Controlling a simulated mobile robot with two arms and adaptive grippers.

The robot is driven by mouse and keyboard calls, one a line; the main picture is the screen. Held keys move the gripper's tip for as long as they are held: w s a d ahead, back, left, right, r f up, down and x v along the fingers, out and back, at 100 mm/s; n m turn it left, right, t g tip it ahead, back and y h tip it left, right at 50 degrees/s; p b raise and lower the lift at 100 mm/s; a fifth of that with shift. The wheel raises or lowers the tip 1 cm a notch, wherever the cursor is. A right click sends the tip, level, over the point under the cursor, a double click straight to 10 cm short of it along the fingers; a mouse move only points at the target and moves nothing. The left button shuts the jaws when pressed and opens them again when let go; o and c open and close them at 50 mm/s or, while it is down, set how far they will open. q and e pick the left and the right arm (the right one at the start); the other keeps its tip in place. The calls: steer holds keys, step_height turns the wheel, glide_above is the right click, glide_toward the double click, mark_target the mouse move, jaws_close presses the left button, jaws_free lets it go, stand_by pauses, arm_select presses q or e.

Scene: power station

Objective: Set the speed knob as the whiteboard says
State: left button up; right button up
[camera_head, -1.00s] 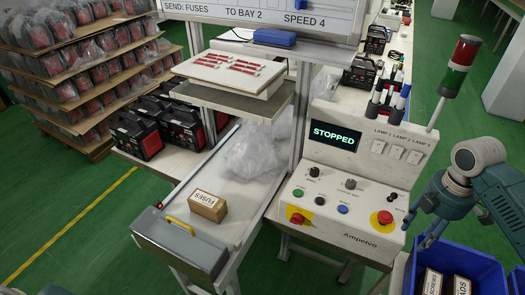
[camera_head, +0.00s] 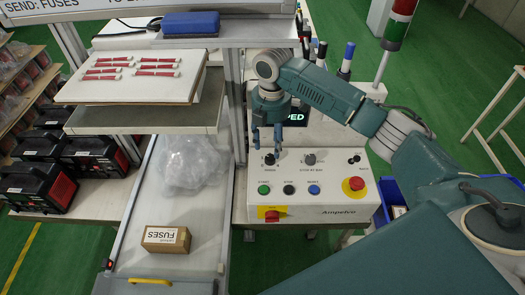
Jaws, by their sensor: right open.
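The control panel (camera_head: 335,205) of the white console stands right of center. A small black knob (camera_head: 270,159) sits at its upper left, with a small label that looks like "SPEED". My right gripper (camera_head: 266,146) is open, fingers pointing down, just above this knob; I cannot tell whether they touch it. The knob's pointer is too small to read. A second dark knob (camera_head: 309,159) is to its right. The whiteboard (camera_head: 115,8) is cut off at the top; "SEND: FUSES" shows, and its speed entry is out of view. My left gripper is not in view.
Green, black and blue buttons sit below the knobs. A red emergency button (camera_head: 356,184) is at the panel's right. A fuses box (camera_head: 167,239) lies on the conveyor at left.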

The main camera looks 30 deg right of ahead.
mark_target(270, 157)
steer(key=f, duration=0.2)
steer(key=f+p, duration=0.1)
steer(key=f, duration=0.2)
steer(key=shift+s, duration=0.2)
steer(key=shift+w+f, duration=0.1)
steer(key=shift+f, duration=0.35)
steer(key=c, duration=1.2)
